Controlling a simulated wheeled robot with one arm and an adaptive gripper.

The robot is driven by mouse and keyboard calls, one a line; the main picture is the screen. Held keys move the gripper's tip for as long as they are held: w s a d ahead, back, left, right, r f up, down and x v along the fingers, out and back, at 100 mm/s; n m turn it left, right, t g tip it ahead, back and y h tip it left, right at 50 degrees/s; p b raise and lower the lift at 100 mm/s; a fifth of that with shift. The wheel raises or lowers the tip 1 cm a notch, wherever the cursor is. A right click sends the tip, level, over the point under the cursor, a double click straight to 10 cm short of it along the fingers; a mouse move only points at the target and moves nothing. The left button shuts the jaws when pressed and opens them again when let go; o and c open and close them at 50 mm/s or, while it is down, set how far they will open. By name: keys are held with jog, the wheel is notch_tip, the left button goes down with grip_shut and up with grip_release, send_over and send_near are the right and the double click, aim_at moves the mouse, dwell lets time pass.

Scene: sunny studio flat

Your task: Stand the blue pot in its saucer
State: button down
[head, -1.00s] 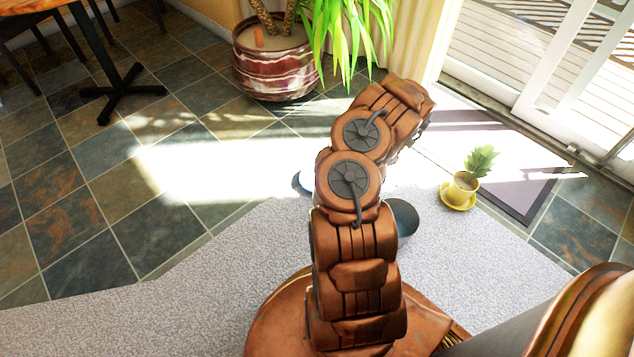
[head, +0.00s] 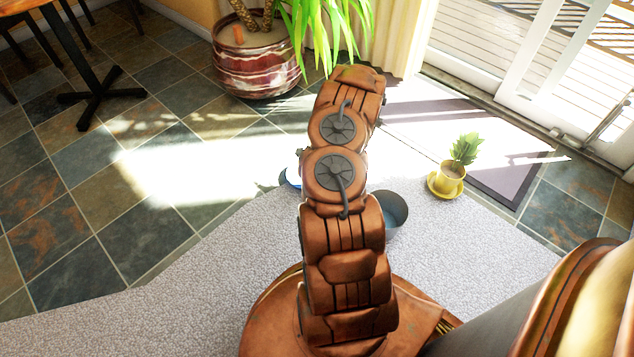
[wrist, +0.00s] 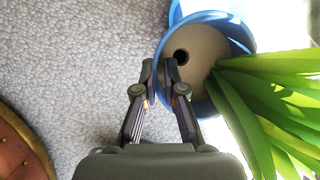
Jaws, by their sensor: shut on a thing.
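My gripper (wrist: 160,72) shows in the wrist view with its fingertips close together at the near rim of the blue pot (wrist: 236,27), shut on it. The pot's round mouth shows a pale beige surface with one dark hole. Long green leaves cover its right side; I cannot tell whether they grow from it. In the head view my arm hides the gripper. A bright blue edge (head: 292,178) peeks out left of my arm, mostly hidden; I cannot tell whether it is pot or saucer. The saucer is not clearly seen.
A grey-blue round container (head: 391,211) stands on the pale carpet (head: 240,260) right of my arm. A large red planter (head: 258,70) stands behind. A table leg (head: 98,90) is at the upper left.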

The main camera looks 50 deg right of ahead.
jog(key=w+d+f+b, duration=0.2)
jog(key=w+f, duration=0.2)
jog(key=w, duration=0.4)
jog(key=shift+w+d+b, duration=0.25)
jog(key=shift+d+b, duration=0.05)
jog(key=shift+b, duration=0.05)
dwell(0.5)
jog(key=shift+f, duration=0.15)
jog(key=c, duration=1.7)
grip_release()
jog(key=shift+f, duration=0.1)
jog(key=o, duration=0.4)
jog(key=shift+o, duration=0.2)
jog(key=shift+s, duration=0.1)
